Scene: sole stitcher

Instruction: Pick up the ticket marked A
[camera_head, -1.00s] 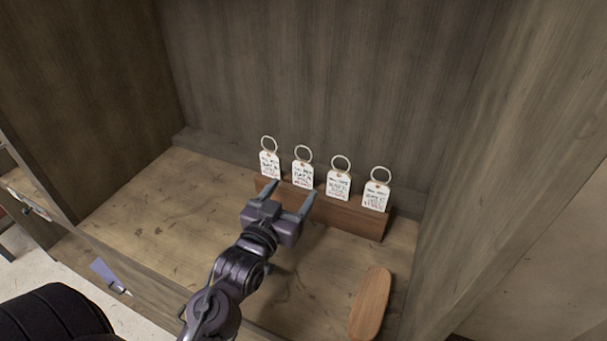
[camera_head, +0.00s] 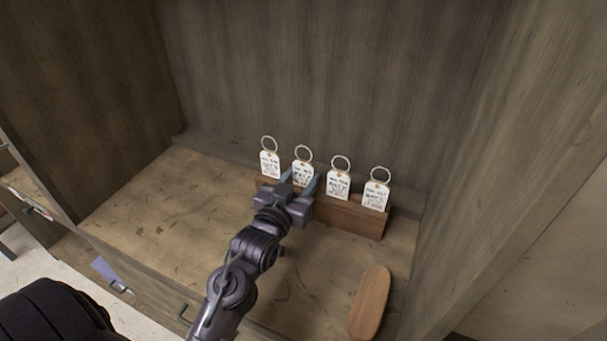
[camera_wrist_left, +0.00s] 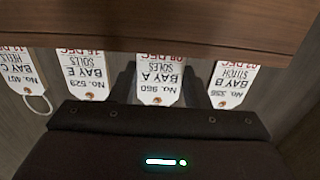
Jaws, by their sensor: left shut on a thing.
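The ticket marked A (camera_head: 303,169) is a white tag with a metal ring on top. It stands second from the left in a row on a brown wooden holder (camera_head: 345,215). In the left wrist view ticket A (camera_wrist_left: 160,78) appears upside down, reading "BAY A", between the fingers. My left gripper (camera_head: 300,180) is shut on it, one finger at each side. The ticket is still upright at the holder; its lower part is hidden in the head view. My right gripper is not in view.
Ticket B (camera_head: 270,163) is left of ticket A; tickets E (camera_head: 339,184) and C (camera_head: 376,194) are to its right, close by. A wooden sole-shaped piece (camera_head: 370,302) lies at the front right. Cabinet walls enclose the back and sides. The shelf's left part is clear.

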